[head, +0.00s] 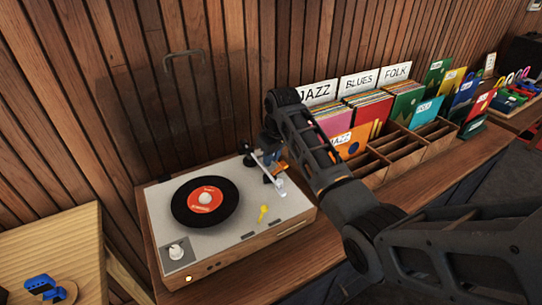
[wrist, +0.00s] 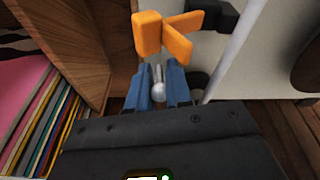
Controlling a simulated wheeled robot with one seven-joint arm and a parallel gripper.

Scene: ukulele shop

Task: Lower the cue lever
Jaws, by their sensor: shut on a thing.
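The turntable (head: 230,245) has a pale top, a wooden base and a black record (head: 184,211) with a red label. Its silver tonearm (head: 265,172) lies to the right of the record. My gripper (wrist: 158,93) has blue fingers shut on the cue lever, a thin metal stem with a round silver tip (wrist: 158,91) between them. In the head view my gripper (head: 271,148) is at the deck's back right corner, and the lever is hidden there. An orange piece (wrist: 165,35) stands just beyond the fingertips in the wrist view.
A wooden record rack (head: 408,152) with JAZZ, BLUES and FOLK signs stands close on the right, its wooden side near my gripper. A clear raised lid (head: 185,100) is behind the deck. A small yellow part (head: 263,213) is on the deck's front right.

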